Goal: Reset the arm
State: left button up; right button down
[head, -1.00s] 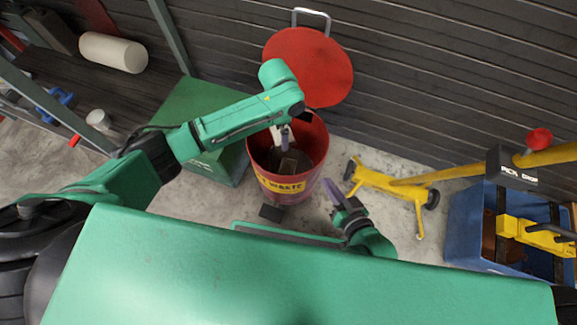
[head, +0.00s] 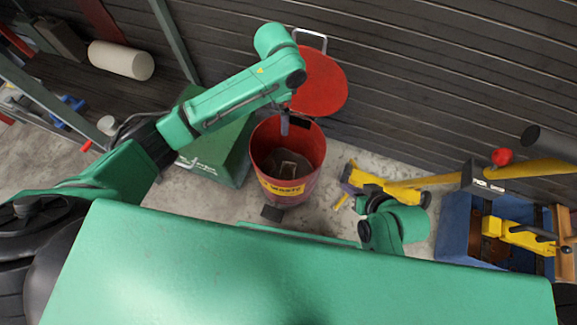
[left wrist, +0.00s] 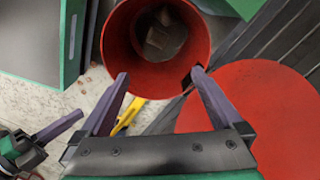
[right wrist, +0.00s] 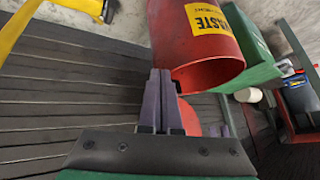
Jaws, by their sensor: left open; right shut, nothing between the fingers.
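My left arm reaches in from the left in the head view, over the red waste bin (head: 300,183). Its gripper (head: 284,124) hangs above the bin's rim. In the left wrist view the left gripper (left wrist: 160,85) is open with nothing between its purple fingers, and the bin (left wrist: 135,70) lies beyond them. My right arm is folded low at the right of the bin, its gripper (head: 350,190) partly hidden by the arm. In the right wrist view the right gripper (right wrist: 161,80) is shut and empty, its fingertips in front of the bin (right wrist: 185,45).
The bin's red lid (head: 318,82) stands open against the dark slatted wall. A green box (head: 225,150) is left of the bin. A yellow wheeled stand (head: 400,188) and a blue container (head: 455,225) are at the right. Some blocky items (head: 288,165) lie inside the bin.

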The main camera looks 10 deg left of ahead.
pick_arm(q)
jog(key=shift+r, duration=0.55)
pick_arm(e)
jog(key=shift+s+d+r+g, duration=0.25)
jog(key=shift+d+g, duration=0.15)
jog(key=shift+d, duration=0.15)
